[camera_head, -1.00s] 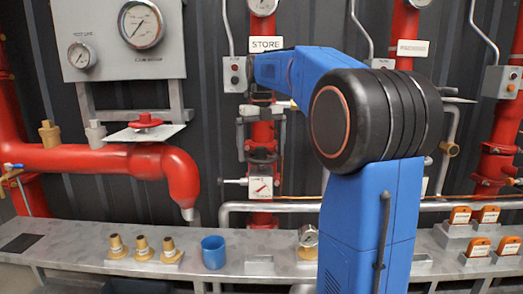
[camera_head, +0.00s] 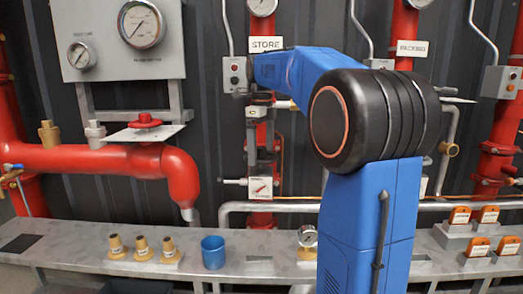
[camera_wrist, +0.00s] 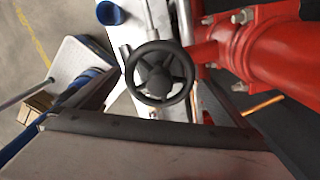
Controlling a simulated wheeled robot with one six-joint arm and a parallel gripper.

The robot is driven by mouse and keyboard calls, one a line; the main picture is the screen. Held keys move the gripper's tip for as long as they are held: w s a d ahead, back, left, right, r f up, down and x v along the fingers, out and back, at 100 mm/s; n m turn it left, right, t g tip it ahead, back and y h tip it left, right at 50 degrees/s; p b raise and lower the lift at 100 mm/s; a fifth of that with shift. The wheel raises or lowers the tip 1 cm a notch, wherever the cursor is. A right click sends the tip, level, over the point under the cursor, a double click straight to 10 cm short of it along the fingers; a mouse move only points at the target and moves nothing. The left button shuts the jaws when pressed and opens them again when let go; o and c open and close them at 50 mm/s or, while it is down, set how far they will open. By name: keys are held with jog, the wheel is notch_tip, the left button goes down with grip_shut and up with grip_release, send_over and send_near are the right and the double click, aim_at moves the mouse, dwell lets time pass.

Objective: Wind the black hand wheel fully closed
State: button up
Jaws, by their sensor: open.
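The black hand wheel (camera_wrist: 157,75) shows face-on in the wrist view, with a round rim, spokes and a central hub. It sits beside a red flanged pipe (camera_wrist: 265,45). My gripper (camera_wrist: 160,82) is open, with one finger on each side of the wheel, left and right. Gaps show between the fingers and the rim, and I cannot tell any contact. In the head view my gripper (camera_head: 262,150) is in front of the middle red pipe, below the STORE sign, and I cannot make out the wheel there.
A grey bench (camera_head: 120,245) runs below, holding brass fittings (camera_head: 142,248), a blue cup (camera_head: 213,252) and a small gauge (camera_head: 307,236). A large red pipe (camera_head: 100,160) lies to the left. A grey switch box (camera_head: 235,73) is close to my wrist.

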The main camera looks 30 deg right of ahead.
jog(key=n, duration=0.7)
jog(key=shift+w+n, duration=0.1)
jog(key=shift+n, duration=0.3)
jog(key=n, duration=0.7)
jog(key=shift+n, duration=0.3)
jog(key=c, duration=1.2)
jog(key=shift+o, duration=0.2)
jog(key=m, duration=0.5)
jog(key=shift+m, duration=1.5)
